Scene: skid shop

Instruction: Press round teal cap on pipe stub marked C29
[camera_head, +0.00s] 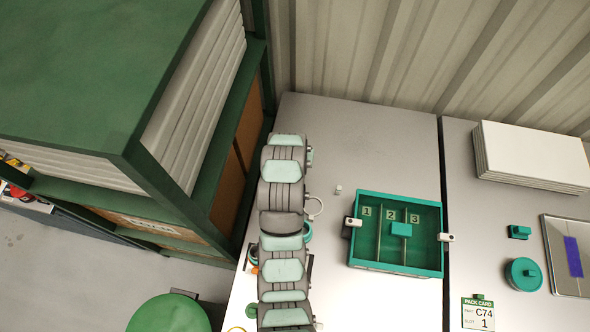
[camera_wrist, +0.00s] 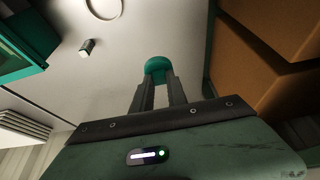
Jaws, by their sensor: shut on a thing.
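In the wrist view, my gripper (camera_wrist: 158,86) is shut on a round teal cap (camera_wrist: 157,66). The cap sits at the fingertips, above or against the grey table; I cannot tell which. In the head view, my arm covers the left part of the table, and the fingertips are hidden. A teal curved edge (camera_head: 308,231) shows at the right side of my arm; I cannot tell what it is. No pipe stub marked C29 can be made out in either view.
A teal tray (camera_head: 355,262) with compartments 1, 2 and 3 holds a teal block (camera_head: 401,230). A small white block (camera_head: 338,189) lies nearby. Right are a round teal lid (camera_head: 523,275), white boards (camera_head: 530,158) and a C74 card (camera_head: 478,314). A green shelf (camera_head: 235,150) borders the left.

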